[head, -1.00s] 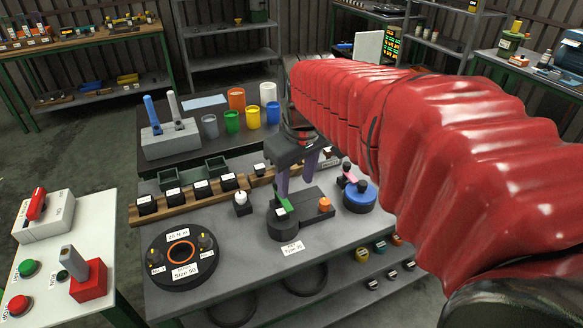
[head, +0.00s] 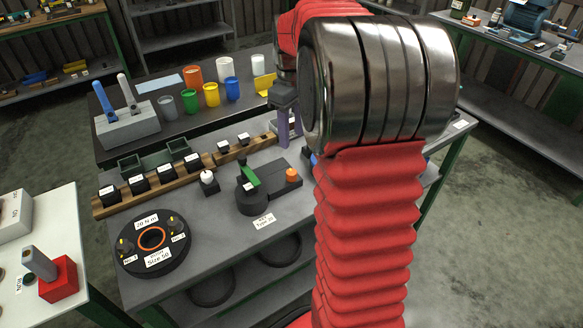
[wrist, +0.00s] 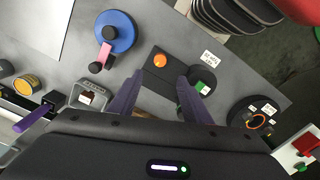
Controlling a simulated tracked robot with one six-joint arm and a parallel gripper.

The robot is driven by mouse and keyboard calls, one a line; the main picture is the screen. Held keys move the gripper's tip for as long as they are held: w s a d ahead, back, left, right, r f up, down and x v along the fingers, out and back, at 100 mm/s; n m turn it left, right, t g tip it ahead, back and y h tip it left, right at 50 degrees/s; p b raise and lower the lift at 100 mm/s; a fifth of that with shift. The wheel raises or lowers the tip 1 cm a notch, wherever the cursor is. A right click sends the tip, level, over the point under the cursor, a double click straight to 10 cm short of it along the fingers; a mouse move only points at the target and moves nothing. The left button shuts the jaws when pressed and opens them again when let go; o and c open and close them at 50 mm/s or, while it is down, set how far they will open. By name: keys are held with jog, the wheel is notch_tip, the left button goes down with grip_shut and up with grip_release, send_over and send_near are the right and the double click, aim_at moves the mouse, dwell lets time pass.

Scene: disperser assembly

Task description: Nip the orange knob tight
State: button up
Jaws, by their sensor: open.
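The orange knob (head: 292,175) stands on the right end of a dark fixture block (head: 270,186). The fixture has a round part and a green lever (head: 250,176) at its left end. In the wrist view the orange knob (wrist: 160,60) lies just beyond the fingertips and roughly centred between them. The green lever (wrist: 204,88) shows beside the right finger. My gripper (wrist: 160,77) has purple fingers spread apart with nothing between them. In the head view my gripper (head: 290,128) hangs behind the fixture, partly hidden by my red-sleeved arm.
A black disc labelled Size 50 (head: 151,263) lies at the table's front left. A wooden rack with black blocks (head: 138,185) runs behind it. A blue round part with a pink lever (wrist: 113,31) stands near the fixture. Coloured cups (head: 211,94) stand at the back.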

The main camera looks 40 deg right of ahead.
aim_at(292, 172)
notch_tip(292, 172, down, 14)
jog(key=shift+r, duration=0.1)
dwell(0.8)
jog(key=shift+c, duration=0.4)
jog(key=c, duration=1)
jog(key=shift+o, duration=0.2)
